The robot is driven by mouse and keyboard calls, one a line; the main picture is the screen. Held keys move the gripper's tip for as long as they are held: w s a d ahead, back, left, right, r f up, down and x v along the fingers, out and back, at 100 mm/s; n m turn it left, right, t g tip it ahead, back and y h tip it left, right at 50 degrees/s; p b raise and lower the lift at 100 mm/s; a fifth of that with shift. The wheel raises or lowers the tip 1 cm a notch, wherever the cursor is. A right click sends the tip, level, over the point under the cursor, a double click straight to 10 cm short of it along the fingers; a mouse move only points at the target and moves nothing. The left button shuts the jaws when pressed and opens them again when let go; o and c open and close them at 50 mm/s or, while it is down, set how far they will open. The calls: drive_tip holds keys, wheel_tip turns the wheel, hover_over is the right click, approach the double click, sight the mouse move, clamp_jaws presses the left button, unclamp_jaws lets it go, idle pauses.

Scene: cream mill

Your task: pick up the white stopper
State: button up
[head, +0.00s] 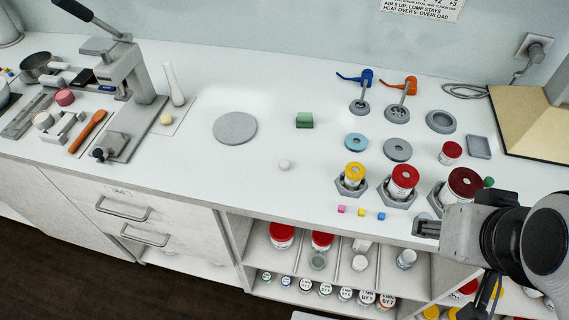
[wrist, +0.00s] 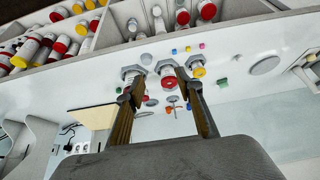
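The white stopper (head: 284,165) is a small pale round piece standing alone on the white worktop in the head view, in front of the green block (head: 304,120). A small pale spot near the grey disc in the wrist view may be the stopper, but it is too small to be sure. My gripper (head: 428,228) is at the lower right in the head view, well to the right of the stopper, near the worktop's front edge. In the wrist view my gripper (wrist: 166,88) has its two fingers wide apart, with nothing held between them.
A grey round disc (head: 235,128) lies left of the stopper. To the right stand a yellow-topped jar (head: 355,171) and red-topped jars (head: 404,176) in grey holders, with small coloured cubes in front. A lever press (head: 128,75) stands at left. The worktop around the stopper is clear.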

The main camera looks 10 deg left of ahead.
drive_tip(key=w+a+r+n+t+y, duration=0.1)
drive_tip(key=w+a+y, duration=0.1)
drive_tip(key=w+a, duration=0.5)
drive_tip(key=w+a+t+y, duration=0.1)
drive_tip(key=w+a+y, duration=0.3)
drive_tip(key=a, duration=0.6)
drive_tip(key=m+t, duration=0.1)
hover_over(285, 166)
drive_tip(key=s+d, duration=0.2)
drive_tip(key=s, duration=0.1)
wheel_tip(285, 166, down, 2)
drive_tip(key=a+f+t+h, duration=0.1)
drive_tip(key=f, duration=0.2)
drive_tip(key=a+f+m+h, duration=0.1)
drive_tip(key=a+f+h, duration=0.1)
drive_tip(key=f, duration=0.2)
drive_tip(key=a+f+m+t+h, duration=0.1)
drive_tip(key=a+f, duration=0.1)
drive_tip(key=f, duration=0.1)
drive_tip(key=shift+a+f+t+h, duration=0.2)
drive_tip(key=shift+f+t+h, duration=0.1)
drive_tip(key=shift+h, duration=0.1)
drive_tip(key=s+f+h, duration=0.1)
drive_tip(key=s+d+f+t+h, duration=0.1)
drive_tip(key=s+f+h, duration=0.1)
drive_tip(key=shift+s+d+f, duration=0.1)
drive_tip(key=shift+s+f, duration=0.05)
drive_tip(key=shift+s+d+f+h, duration=0.25)
drive_tip(key=shift+s+d+h, duration=0.1)
drive_tip(key=shift+s, duration=0.25)
